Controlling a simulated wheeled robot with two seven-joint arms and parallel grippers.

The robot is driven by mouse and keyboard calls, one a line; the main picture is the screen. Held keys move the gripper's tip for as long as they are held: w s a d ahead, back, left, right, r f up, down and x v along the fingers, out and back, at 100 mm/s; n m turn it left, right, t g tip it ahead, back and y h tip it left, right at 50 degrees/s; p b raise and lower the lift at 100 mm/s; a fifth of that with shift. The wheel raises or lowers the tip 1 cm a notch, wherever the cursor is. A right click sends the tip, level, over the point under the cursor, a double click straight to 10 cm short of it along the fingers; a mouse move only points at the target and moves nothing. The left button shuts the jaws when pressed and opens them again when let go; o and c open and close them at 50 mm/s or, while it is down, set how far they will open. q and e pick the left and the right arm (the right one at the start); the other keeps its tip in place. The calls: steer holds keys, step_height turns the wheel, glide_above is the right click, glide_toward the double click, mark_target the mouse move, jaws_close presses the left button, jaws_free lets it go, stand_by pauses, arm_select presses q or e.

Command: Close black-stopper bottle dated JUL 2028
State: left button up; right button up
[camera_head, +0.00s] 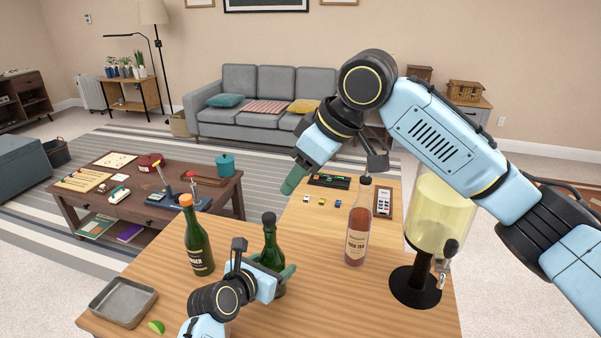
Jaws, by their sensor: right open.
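A dark green bottle (270,238) with a black stopper at its top stands upright on the wooden table. My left gripper (284,272) is around its lower body, with the fingers close against it. The bottle's label is hidden, so no date can be read. A second green bottle (198,245) with an orange stopper stands to its left. A pinkish-brown bottle (357,235) with a dark top stands to the right; its small print is unreadable. My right gripper (293,180) is open and empty, above and behind the black-stopper bottle, with its fingers pointing down-left.
A drink dispenser (440,215) on a black stand is at the right. A grey metal tray (117,302) and a lime wedge (156,327) lie at the front left.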

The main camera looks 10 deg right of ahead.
arm_select(q)
steer(key=shift+o, duration=1.2)
steer(key=shift+r, duration=0.1)
steer(key=p+v, duration=0.3)
steer(key=v, duration=1)
steer(key=shift+s+a, duration=0.15)
